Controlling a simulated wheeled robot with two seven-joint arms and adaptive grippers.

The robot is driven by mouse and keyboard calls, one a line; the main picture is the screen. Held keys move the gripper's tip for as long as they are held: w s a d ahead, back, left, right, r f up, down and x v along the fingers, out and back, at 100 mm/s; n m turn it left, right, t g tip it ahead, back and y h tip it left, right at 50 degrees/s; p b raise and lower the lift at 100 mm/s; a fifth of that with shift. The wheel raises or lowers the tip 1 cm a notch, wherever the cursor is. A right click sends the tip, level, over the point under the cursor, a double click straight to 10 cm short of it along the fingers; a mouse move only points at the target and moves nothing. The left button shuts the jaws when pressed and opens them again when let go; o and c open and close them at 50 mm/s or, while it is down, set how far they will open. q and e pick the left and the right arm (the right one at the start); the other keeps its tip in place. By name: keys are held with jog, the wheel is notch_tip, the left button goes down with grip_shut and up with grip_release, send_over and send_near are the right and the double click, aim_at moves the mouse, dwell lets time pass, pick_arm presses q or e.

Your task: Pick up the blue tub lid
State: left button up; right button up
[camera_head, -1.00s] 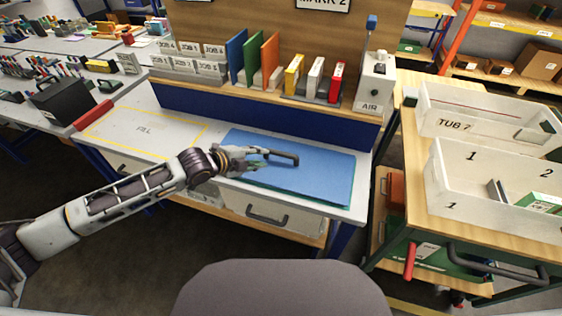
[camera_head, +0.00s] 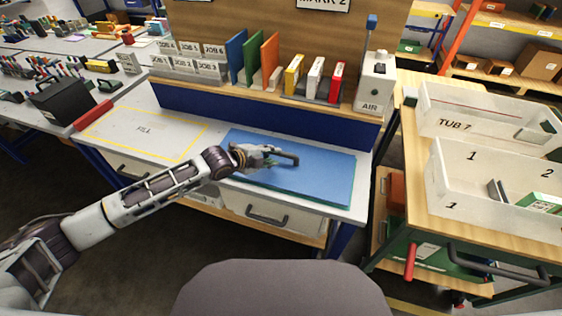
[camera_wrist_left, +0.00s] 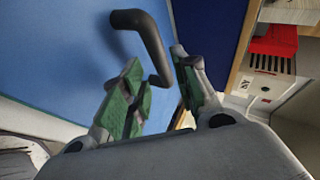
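The blue tub lid (camera_head: 318,178) lies flat on the white bench as a light blue panel with a dark bar handle (camera_head: 290,158) standing up from it. My left gripper (camera_head: 272,155) is low over the lid at the left end of the handle. In the left wrist view my gripper (camera_wrist_left: 157,62) is open, its green-padded fingers apart. The near end of the dark handle (camera_wrist_left: 148,42) reaches between them; whether a finger touches it I cannot tell. The lid (camera_wrist_left: 60,60) fills the left of that view. My right gripper is not in view.
A blue upright panel (camera_head: 250,112) and shelf with folders stand behind the lid. The AIR box (camera_head: 375,85) is at the back right. An open white tub (camera_head: 480,203) stands on the right-hand cart. The yellow-outlined FILL area (camera_head: 145,130) is clear.

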aim_at(280, 154)
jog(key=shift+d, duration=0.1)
pick_arm(q)
jog(key=shift+x, duration=2.3)
jog(key=shift+w+d+f, duration=0.1)
jog(key=shift+d+f, duration=0.05)
jog(key=shift+d, duration=0.1)
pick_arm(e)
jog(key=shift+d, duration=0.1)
pick_arm(q)
jog(key=shift+c, duration=0.5)
